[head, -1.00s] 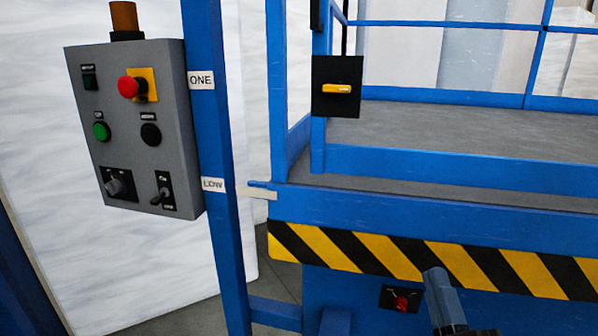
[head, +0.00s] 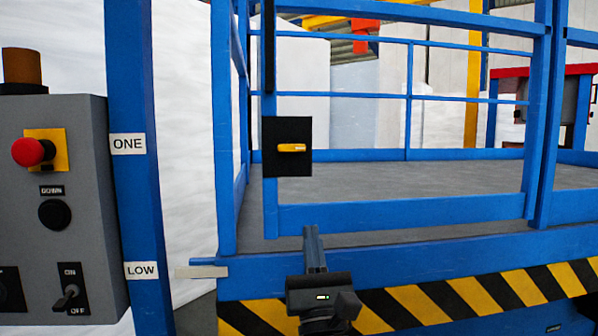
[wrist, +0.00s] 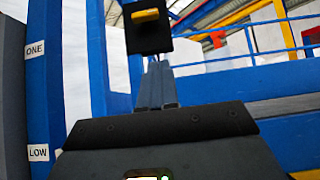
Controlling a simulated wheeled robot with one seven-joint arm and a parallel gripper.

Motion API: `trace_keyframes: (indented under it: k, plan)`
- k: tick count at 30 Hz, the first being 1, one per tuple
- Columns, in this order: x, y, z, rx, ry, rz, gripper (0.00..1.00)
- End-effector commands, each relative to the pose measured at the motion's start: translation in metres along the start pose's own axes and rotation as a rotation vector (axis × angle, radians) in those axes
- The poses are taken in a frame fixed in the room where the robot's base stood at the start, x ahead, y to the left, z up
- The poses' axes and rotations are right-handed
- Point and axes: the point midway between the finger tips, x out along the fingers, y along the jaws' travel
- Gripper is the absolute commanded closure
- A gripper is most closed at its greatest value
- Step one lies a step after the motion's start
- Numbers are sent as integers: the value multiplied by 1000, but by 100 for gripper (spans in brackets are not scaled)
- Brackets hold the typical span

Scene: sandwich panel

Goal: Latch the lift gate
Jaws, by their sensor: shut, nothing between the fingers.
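The lift gate is a blue rail frame with a broad lower rail (head: 400,213). Its left end carries a black latch plate (head: 287,168) with a yellow handle (head: 291,148) lying level. Both also show in the wrist view, the plate (wrist: 148,38) and the yellow handle (wrist: 146,15). A blue post (head: 224,150) stands left of the plate; I cannot tell whether the gate touches its frame. My gripper (head: 309,232) is shut and empty, below and slightly right of the plate, apart from it in the head view. Its fingers (wrist: 157,68) point up toward the plate in the wrist view.
A grey control box (head: 75,200) with a red button (head: 30,152) stands left, beside a blue post labelled ONE and LOW (head: 135,200). The platform edge has yellow-black stripes (head: 480,300). A red-topped unit (head: 545,70) stands at back right.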

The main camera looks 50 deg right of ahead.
Motion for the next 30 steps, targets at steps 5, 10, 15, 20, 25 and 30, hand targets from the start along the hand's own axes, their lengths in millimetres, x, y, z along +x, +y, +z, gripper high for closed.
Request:
trace_keyframes:
  k: [5, 10, 15, 20, 25, 30]
  plan:
    - [6, 0, 1, -1, -1, 0, 100]
    - [30, 0, 3, -1, -2, 0, 100]
    - [64, 0, 4, -3, -2, 0, 100]
    - [96, 0, 4, -3, -2, 0, 100]
    - [116, 0, 16, -2, -1, 1, 100]
    - [125, 1, 26, -2, 0, 1, 100]
